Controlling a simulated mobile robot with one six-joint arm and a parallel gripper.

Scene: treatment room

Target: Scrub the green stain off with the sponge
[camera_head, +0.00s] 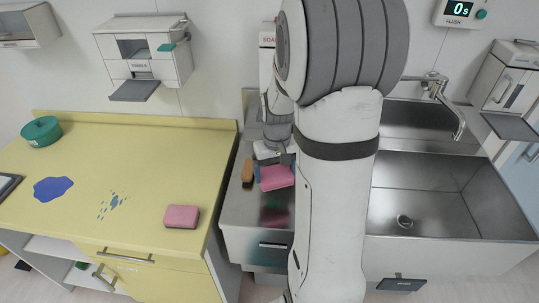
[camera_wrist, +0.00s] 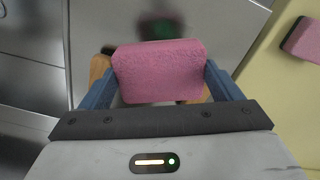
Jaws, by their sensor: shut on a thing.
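My gripper (camera_wrist: 160,85) is shut on a pink sponge (camera_wrist: 158,70), its blue fingers on the sponge's two sides. In the head view the held sponge (camera_head: 277,178) is over the steel counter beside the sink; I cannot tell whether it touches the steel. A dark green patch, which looks like the green stain (camera_head: 273,203), shows on the steel just in front of the sponge. In the wrist view the green patch (camera_wrist: 160,27) lies just beyond the sponge. Its edges are blurred, with a pinkish reflection near it. My arm hides the steel to the right.
A brown-orange block (camera_head: 248,172) lies left of the held sponge. The sink (camera_head: 440,195) is at right.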

